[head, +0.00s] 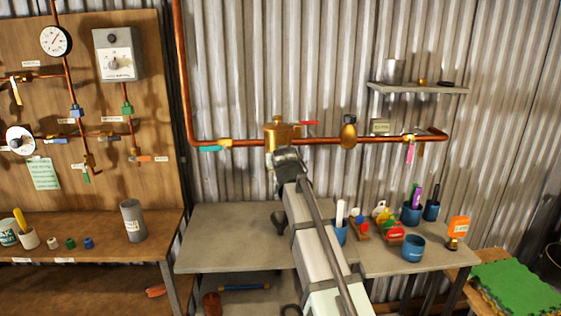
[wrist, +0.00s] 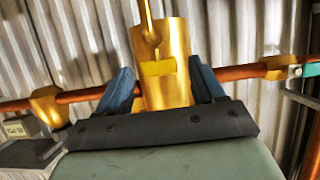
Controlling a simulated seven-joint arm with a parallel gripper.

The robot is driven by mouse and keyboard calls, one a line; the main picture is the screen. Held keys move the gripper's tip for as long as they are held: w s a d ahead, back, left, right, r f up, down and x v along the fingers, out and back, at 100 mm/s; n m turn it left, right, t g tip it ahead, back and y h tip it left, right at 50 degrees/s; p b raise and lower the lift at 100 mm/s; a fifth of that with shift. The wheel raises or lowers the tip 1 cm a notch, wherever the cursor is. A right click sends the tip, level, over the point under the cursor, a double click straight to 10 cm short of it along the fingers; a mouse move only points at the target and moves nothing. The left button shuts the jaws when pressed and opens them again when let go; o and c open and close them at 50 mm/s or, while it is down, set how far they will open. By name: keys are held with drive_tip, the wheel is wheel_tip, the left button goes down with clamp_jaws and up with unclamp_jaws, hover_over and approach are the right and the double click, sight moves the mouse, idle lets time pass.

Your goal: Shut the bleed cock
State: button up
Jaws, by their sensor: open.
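A brass cylinder (head: 279,135) sits on the copper pipe on the corrugated wall, with a red lever (head: 308,123) close to its upper right. Farther along are a teal-handled valve (head: 213,148) to its left and a pink-handled valve (head: 410,152) at the right end. I cannot tell which is the bleed cock, as no label is legible. My gripper (head: 287,156) is in front of the cylinder's lower part. In the wrist view my gripper (wrist: 162,82) is open, its blue fingers on either side of the cylinder (wrist: 165,85), with a brass stem (wrist: 149,22) rising in front. Contact cannot be told.
A grey table (head: 225,225) below carries cups, coloured parts and an orange bottle (head: 458,230). A rounded brass fitting (head: 348,136) and a grey box (head: 380,126) are right of the cylinder. A shelf (head: 420,89) hangs above. A wooden pipe board (head: 95,180) stands at left.

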drive_tip(key=v, duration=1.4)
drive_tip(key=shift+w, duration=0.15)
